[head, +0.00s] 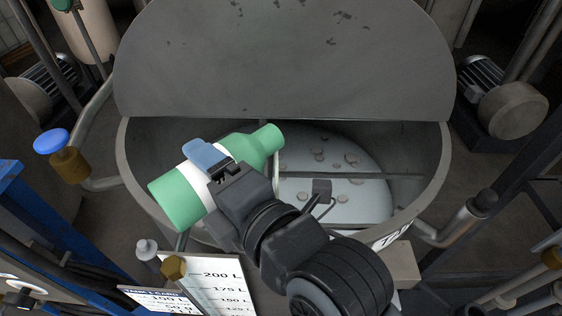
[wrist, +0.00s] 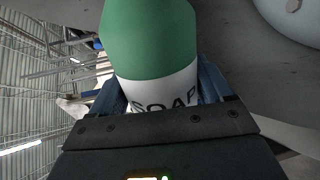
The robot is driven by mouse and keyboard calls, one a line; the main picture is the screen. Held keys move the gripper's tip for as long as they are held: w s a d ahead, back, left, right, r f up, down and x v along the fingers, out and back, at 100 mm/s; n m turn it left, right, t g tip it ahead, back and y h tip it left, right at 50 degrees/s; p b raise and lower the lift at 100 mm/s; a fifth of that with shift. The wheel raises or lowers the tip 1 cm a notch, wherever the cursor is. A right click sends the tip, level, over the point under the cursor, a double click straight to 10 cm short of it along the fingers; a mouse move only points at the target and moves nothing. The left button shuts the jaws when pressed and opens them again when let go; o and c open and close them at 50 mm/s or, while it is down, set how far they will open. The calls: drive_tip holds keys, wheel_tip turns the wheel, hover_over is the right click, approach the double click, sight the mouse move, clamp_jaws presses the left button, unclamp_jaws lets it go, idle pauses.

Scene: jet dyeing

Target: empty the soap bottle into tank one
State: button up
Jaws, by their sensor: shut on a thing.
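The soap bottle (head: 178,196) is green with a white label that reads SOAP in the wrist view (wrist: 150,50). My gripper (head: 210,166) is shut around its labelled middle, with blue finger pads on either side. The bottle lies tilted over the left part of the open tank (head: 441,170), its narrower neck end (head: 265,138) pointing right and over the tank's inside. I cannot tell whether the mouth is open or anything flows from it. Pale liquid (head: 360,202) with several greyish round spots lies in the tank. My arm hides part of the tank's front.
A large grey lid or back plate (head: 285,60) stands behind the opening. A white level board (head: 210,285) marked in litres is at the front left. A blue-knobbed valve (head: 52,141) and pipes are at left. A motor (head: 510,105) sits at right.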

drive_tip(key=shift+w+d+f+m+b, duration=0.15)
drive_tip(key=shift+f+m+b, duration=0.45)
drive_tip(key=shift+m, duration=0.2)
idle(0.9)
drive_tip(key=shift+w+d+r+m+y+p, duration=0.2)
drive_tip(key=shift+r+m+p, duration=0.15)
drive_tip(key=shift+r+m, duration=0.15)
drive_tip(key=shift+w+d+r+m+y+p, duration=0.1)
drive_tip(key=shift+r+m+y+p, duration=0.1)
drive_tip(key=shift+r+m+p, duration=0.2)
idle(0.7)
